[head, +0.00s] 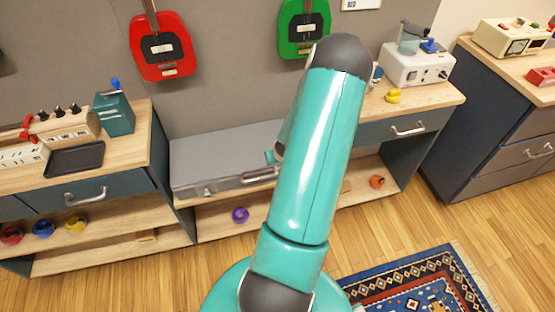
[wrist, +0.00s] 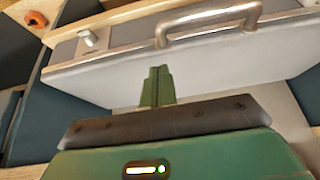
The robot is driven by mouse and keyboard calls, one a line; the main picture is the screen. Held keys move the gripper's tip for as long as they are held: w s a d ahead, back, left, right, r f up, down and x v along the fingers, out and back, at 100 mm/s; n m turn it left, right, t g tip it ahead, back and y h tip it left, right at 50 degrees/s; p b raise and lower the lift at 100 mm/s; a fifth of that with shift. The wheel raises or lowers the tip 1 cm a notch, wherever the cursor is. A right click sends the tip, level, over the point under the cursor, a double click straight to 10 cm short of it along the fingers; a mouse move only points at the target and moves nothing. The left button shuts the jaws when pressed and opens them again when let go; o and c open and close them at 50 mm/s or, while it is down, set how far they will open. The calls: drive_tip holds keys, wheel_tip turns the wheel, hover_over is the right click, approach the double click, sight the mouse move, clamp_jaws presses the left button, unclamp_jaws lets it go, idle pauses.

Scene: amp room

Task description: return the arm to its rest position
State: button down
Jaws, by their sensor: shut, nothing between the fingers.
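My arm rises through the middle of the head view, a thick teal link with dark joints at both ends. It hides part of the workbench behind it. My gripper (wrist: 157,88) shows in the wrist view with its green fingers together and nothing between them. The fingertips point at the face of a grey case (wrist: 200,60) with a metal handle, just beyond them. I cannot tell whether they touch it. In the head view the grey case (head: 222,152) lies on the low middle bench, and my gripper is mostly hidden behind the arm.
A red guitar (head: 160,47) and a green guitar (head: 300,28) hang on the wall. A left cabinet holds a black tray (head: 74,158) and a teal device (head: 114,112). A white machine (head: 416,68) stands on the right cabinet. A patterned rug (head: 420,285) lies on open wooden floor.

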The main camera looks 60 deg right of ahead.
drive_tip(key=s+a+r, duration=0.2)
drive_tip(key=s+a, duration=0.2)
drive_tip(key=a, duration=0.1)
drive_tip(key=w+a+r+n+y, duration=0.1)
drive_tip(key=w+a+r+n, duration=0.2)
drive_tip(key=w+a+r, duration=0.7)
drive_tip(key=w+a+r+n, duration=0.3)
drive_tip(key=w+a+r, duration=0.45)
drive_tip(key=r, duration=0.45)
drive_tip(key=s+a+r+n+y, duration=0.1)
drive_tip(key=s+a+r, duration=0.2)
drive_tip(key=a+r, duration=0.2)
drive_tip(key=s+a+r+n+t+y, duration=0.1)
drive_tip(key=s+a+r, duration=0.2)
drive_tip(key=a, duration=0.8)
drive_tip(key=s+a+r+n+t+y, duration=0.1)
drive_tip(key=s+a+r, duration=0.2)
drive_tip(key=a+r, duration=0.5)
drive_tip(key=shift+s+a+n, duration=0.15)
drive_tip(key=shift+a+n, duration=0.15)
drive_tip(key=shift+a, duration=0.05)
